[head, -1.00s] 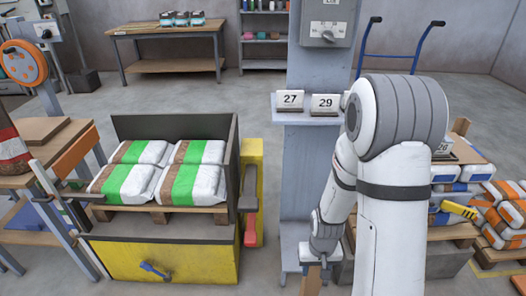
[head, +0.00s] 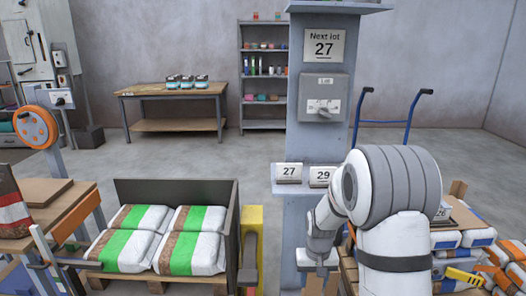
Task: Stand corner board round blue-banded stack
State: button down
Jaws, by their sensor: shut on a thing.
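My gripper (head: 318,264) is low in the middle of the head view, in front of the grey column. It is shut on a brown corner board (head: 314,286), which hangs below it and runs out of the bottom edge. The blue-banded stack (head: 447,240) is at the right, partly hidden behind my arm. My gripper is to the left of this stack, and the board is apart from it. A brown upright piece (head: 458,189) stands at the stack's back, and another (head: 350,240) shows at its left, mostly hidden by my arm.
The grey column (head: 312,130) carries a "Next lot 27" sign (head: 324,45), a switch box (head: 321,98) and number cards 27 (head: 289,173) and 29 (head: 320,176). Green-banded bags (head: 125,250) lie in a walled bay at left. Orange-banded bags (head: 508,262) are at far right.

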jog(key=s+r+p, duration=0.1)
jog(key=p, duration=0.3)
jog(key=s+r+p, duration=0.1)
jog(key=p, duration=0.3)
jog(key=shift+r, duration=0.35)
jog(key=shift+f, duration=0.1)
